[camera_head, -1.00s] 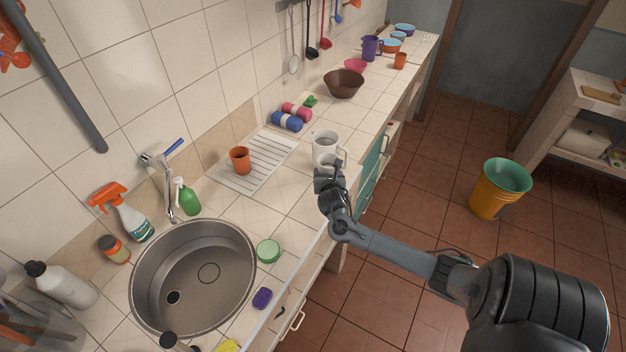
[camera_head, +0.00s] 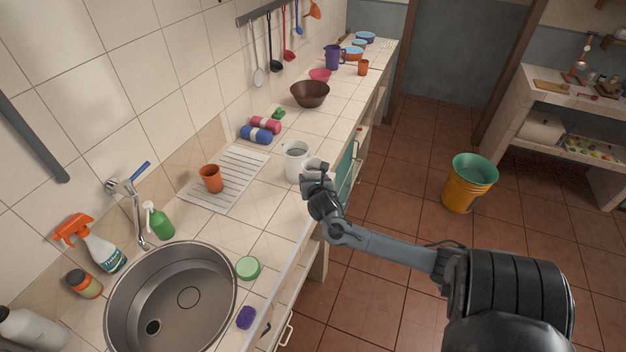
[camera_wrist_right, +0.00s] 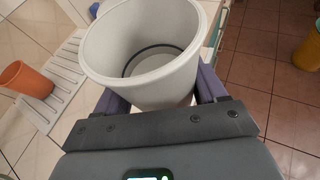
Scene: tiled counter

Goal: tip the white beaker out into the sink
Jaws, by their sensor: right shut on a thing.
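The white beaker (camera_head: 295,163) is upright at the front of the counter, to the right of the ribbed draining board in the head view. My right gripper (camera_head: 316,175) is at its near side. In the right wrist view the beaker (camera_wrist_right: 150,55) fills the space between the two fingers (camera_wrist_right: 160,90), which are shut on its sides. I look down into it and see a dark ring near its bottom. I cannot tell whether it touches the counter. The round steel sink (camera_head: 190,265) is at the lower left of the head view. My left gripper is not in view.
An orange cup (camera_head: 210,179) stands on the draining board (camera_head: 238,170) between beaker and sink. A tap (camera_head: 135,205), green bottle (camera_head: 158,221) and spray bottle (camera_head: 95,245) stand behind the sink. A green round item (camera_head: 248,268) and purple sponge (camera_head: 245,317) lie at its right.

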